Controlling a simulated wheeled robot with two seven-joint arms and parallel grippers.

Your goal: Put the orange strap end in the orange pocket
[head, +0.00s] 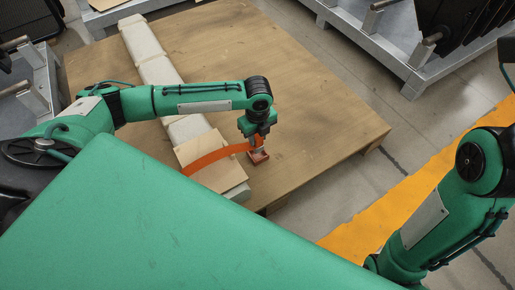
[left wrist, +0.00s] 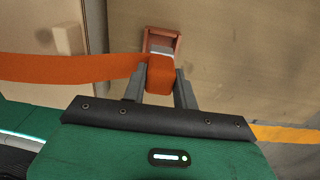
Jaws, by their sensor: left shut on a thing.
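The orange strap (head: 217,157) runs from the pale long bundle to my left gripper (head: 257,146). In the left wrist view the strap (left wrist: 75,67) comes in from the left, and its end (left wrist: 160,75) is between the fingers of my left gripper (left wrist: 160,84), which is shut on it. The orange pocket (head: 259,157), a small reddish-orange open box on the wooden table, lies just below the gripper. In the left wrist view the pocket (left wrist: 163,36) shows just beyond the strap end, with a pale strip inside. I cannot tell whether the strap end touches it. My right gripper is out of view.
The wooden table (head: 290,90) is mostly bare to the right of the pale bundle (head: 146,45). A flat board (head: 212,163) lies under the strap at the bundle's near end. Metal racks (head: 385,40) stand beyond the table, and a yellow floor stripe (head: 350,236) runs at right.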

